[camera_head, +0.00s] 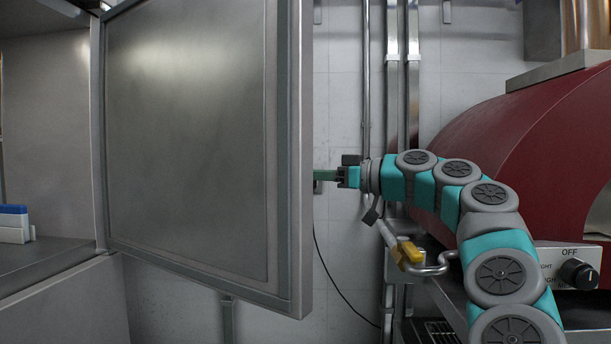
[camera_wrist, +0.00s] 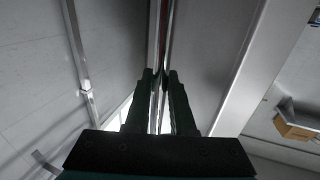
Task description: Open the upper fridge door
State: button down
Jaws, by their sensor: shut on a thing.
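The upper fridge door (camera_head: 190,140) stands swung open in the head view, with its grey inner panel facing me and its hinge side at the left. The open fridge compartment (camera_head: 45,150) shows at the far left. My gripper (camera_head: 325,175) reaches from the right to the outer side of the door near its free edge. In the wrist view, my gripper (camera_wrist: 161,76) is shut on a shiny upright bar, which looks like the door handle (camera_wrist: 160,35). The door hides the handle in the head view.
A red oven (camera_head: 540,140) with a knob panel (camera_head: 570,268) stands at the right, close to my arm. A yellow-and-metal handle (camera_head: 410,252) sticks out below my wrist. Pipes (camera_head: 393,80) run up the tiled wall. A blue-and-white item (camera_head: 14,222) sits inside the fridge.

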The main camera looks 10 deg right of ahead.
aim_at(309, 156)
jog(key=c, duration=1)
grip_release()
jog(key=shift+c, duration=0.2)
jog(key=shift+r, duration=0.1)
jog(key=shift+s+d+r+b, duration=0.1)
jog(key=shift+s+r+b, duration=0.2)
jog(key=shift+s+r, duration=1.2)
jog(key=shift+s+d+r, duration=0.1)
jog(key=shift+s+r, duration=0.15)
jog(key=shift+s, duration=0.05)
jog(key=s+d+r+b, duration=0.1)
jog(key=s+b, duration=0.1)
jog(key=s, duration=1)
jog(key=shift+s, duration=0.15)
